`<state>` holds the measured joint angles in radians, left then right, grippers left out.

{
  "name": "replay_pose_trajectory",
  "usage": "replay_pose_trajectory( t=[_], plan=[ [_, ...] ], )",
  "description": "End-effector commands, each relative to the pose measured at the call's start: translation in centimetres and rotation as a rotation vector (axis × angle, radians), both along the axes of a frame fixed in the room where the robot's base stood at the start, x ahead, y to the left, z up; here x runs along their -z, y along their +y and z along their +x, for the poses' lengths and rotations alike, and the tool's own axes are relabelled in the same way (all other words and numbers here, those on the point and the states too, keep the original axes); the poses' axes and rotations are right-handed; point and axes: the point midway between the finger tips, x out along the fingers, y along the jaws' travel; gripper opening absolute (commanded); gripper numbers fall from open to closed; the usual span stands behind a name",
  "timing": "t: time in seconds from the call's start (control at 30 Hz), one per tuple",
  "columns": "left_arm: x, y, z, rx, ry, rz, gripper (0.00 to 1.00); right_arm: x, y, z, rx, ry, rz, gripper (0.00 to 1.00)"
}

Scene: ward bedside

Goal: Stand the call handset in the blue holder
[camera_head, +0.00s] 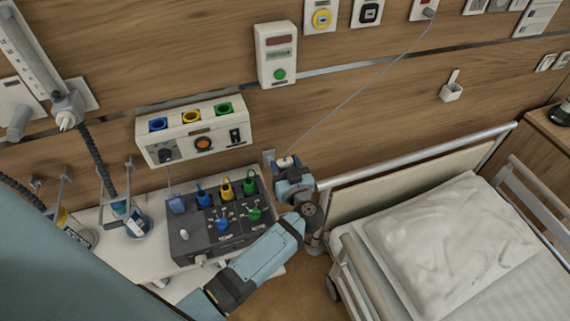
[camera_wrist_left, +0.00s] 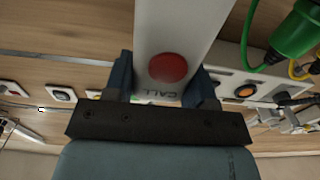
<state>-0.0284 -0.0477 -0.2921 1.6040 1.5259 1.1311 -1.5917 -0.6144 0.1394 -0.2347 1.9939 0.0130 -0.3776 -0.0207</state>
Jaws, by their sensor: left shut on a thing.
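The call handset (camera_wrist_left: 178,40) is a pale bar with a red round button and the word CALL. In the left wrist view it sits between the two blue-grey fingers of my left gripper (camera_wrist_left: 164,88). In the head view, my left gripper (camera_head: 289,172) is shut on it in front of the wall, left of the bed's head end. Only a small whitish part of the handset (camera_head: 287,161) shows there. I cannot clearly make out a blue holder; a small pale holder (camera_head: 452,91) is on the wall above the bed. My right gripper is not in view.
A thin cord (camera_head: 352,95) runs from a wall socket (camera_head: 424,11) down to the handset. A grey console (camera_head: 190,246) with coloured plugs stands left of my arm. A wall box (camera_head: 190,150) is above it. The bed rail (camera_head: 415,155) is close on the right.

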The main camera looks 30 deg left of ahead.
Motion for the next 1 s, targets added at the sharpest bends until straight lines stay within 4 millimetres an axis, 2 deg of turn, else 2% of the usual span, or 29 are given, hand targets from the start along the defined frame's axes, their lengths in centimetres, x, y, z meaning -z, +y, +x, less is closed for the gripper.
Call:
replay_pose_trajectory(
  t=[0.6,1.0],
  plan=[
    [1.6,-0.1,0.0,0.000,0.001,-0.001,0.25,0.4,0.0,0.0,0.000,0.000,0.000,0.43],
    [1.7,-0.3,-0.1,0.002,0.002,-0.005,0.25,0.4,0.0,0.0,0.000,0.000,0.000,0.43]
  ],
)
